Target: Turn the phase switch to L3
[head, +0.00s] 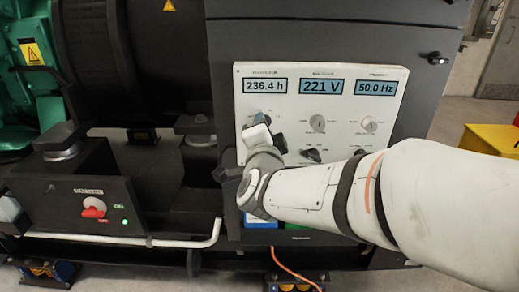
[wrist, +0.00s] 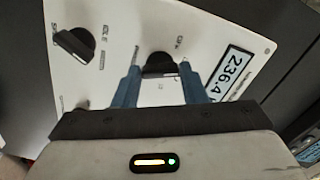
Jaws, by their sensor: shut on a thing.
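The white control panel (head: 340,105) carries several rotary knobs in rows under three displays. My gripper (head: 268,130) is at its left side, below the "236.4 h" display (head: 265,86). In the wrist view, the two blue fingers of my gripper (wrist: 159,78) are closed on either side of a black knob (wrist: 159,60). That knob is hidden in the head view. I cannot read its labels well enough to tell whether it is the phase switch or which position it points to. Another black knob (wrist: 75,45), beside an "IDLE" label, is apart from the fingers.
Uncovered knobs are the upper middle knob (head: 318,122), the upper right knob (head: 369,124) and a black knob (head: 312,155) close above my arm. A battery box with a red switch (head: 94,208) stands at lower left. A white pipe (head: 130,240) runs along the base.

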